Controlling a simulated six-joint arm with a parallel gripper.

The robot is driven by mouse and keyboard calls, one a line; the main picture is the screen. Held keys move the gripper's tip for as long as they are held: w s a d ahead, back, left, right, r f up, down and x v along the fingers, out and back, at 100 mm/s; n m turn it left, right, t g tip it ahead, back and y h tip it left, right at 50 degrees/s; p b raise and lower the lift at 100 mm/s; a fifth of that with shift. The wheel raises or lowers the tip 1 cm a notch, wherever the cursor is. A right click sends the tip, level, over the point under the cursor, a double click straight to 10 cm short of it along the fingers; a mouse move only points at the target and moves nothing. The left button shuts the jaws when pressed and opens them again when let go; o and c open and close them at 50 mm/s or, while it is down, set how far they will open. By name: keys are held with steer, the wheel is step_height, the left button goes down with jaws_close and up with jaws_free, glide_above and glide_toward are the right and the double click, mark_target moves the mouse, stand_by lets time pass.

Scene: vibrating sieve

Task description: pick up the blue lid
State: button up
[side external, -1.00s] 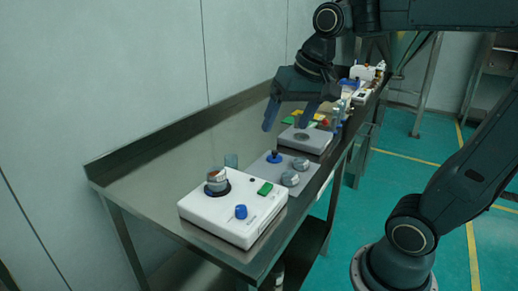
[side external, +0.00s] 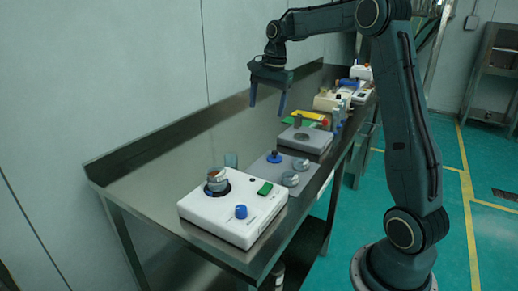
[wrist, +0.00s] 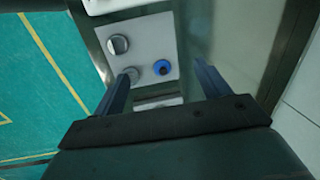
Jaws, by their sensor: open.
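The blue lid (side external: 273,157), a round blue piece with a dark upright knob, rests on a grey plate (side external: 258,171) on the steel bench. It also shows in the wrist view (wrist: 162,67), near the top centre, between the lines of my two fingers. My gripper (side external: 267,110) is open and empty, pointing down, well above the bench and behind the lid in the side view. Nothing hides the lid in either view.
Two round metal pieces (side external: 290,179) (side external: 300,164) sit beside the lid on the plate. A white machine (side external: 222,222) with a blue knob and a metal cup stands in front. A grey-topped box (side external: 306,140) and coloured items stand behind. The bench (side external: 165,165) is bare at left.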

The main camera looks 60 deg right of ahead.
steer(key=w+d+f+m, duration=0.1)
steer(key=d+f+m, duration=0.4)
steer(key=d+f, duration=0.5)
glide_toward(275, 151)
steer(key=shift+g+y, duration=0.3)
steer(key=shift+g, duration=0.1)
steer(key=shift+w+f, duration=0.25)
steer(key=shift+f, duration=1)
steer(key=shift+w+f, duration=0.2)
steer(key=shift+f, duration=1.05)
steer(key=shift+w+a+f, duration=0.1)
steer(key=shift+a+f, duration=0.1)
steer(key=shift+f, duration=1.1)
steer(key=shift+w+a+f, duration=0.1)
steer(key=shift+a+f, duration=0.05)
steer(key=shift+f, duration=1.1)
steer(key=shift+c, duration=0.3)
steer(key=c, duration=1)
